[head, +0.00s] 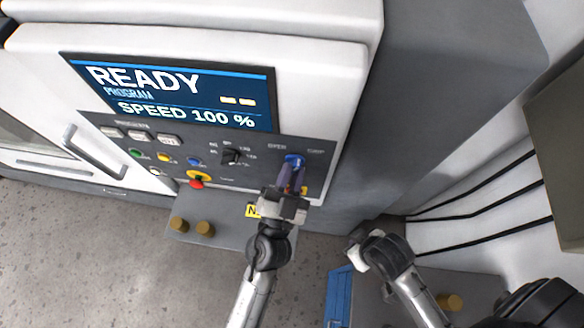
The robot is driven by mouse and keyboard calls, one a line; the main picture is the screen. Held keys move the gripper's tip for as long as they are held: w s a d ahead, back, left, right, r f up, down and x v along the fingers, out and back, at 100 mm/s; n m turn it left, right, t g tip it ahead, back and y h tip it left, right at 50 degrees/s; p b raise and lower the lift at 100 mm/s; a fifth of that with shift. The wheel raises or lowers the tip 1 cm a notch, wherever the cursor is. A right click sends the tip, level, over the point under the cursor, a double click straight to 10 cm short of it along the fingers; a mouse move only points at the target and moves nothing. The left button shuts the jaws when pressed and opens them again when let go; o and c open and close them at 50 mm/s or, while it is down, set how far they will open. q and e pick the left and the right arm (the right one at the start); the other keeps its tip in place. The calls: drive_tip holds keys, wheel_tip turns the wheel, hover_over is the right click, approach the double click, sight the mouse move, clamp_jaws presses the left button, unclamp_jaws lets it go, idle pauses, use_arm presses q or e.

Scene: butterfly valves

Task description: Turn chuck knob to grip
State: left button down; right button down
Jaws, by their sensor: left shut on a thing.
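The blue chuck knob (294,159) sits at the right end of the machine's dark control panel (240,180), between the labels OPEN on its left and GRIP on its right. My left gripper (291,174) reaches up to the panel and is shut on the knob. Its fingers hide the knob's lower part, and I cannot tell exactly which way the knob points. My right gripper (364,248) is away from the panel, low and to the right; its fingers are too small and turned to tell their opening.
A screen (170,90) above the panel reads READY and SPEED 100 %. Left of the knob are a black dial (231,156), several coloured buttons and a red emergency stop (197,182). A grey shelf with brass-coloured cylinders (204,228) lies below. A blue object (338,297) stands near my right arm.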

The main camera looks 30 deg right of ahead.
use_arm(q)
drive_tip(key=shift+r+m+g+p, duration=0.15)
drive_tip(key=shift+m+g+p, duration=0.35)
drive_tip(key=shift+m, duration=0.5)
drive_tip(key=c, duration=1.1)
unclamp_jaws()
drive_tip(key=shift+a+f, duration=0.1)
drive_tip(key=shift+f, duration=0.1)
drive_tip(key=b+v, duration=0.4)
drive_tip(key=v, duration=0.9)
drive_tip(key=shift+a+f+b, duration=0.2)
drive_tip(key=shift+f+b, duration=0.05)
drive_tip(key=shift+b, duration=0.1)
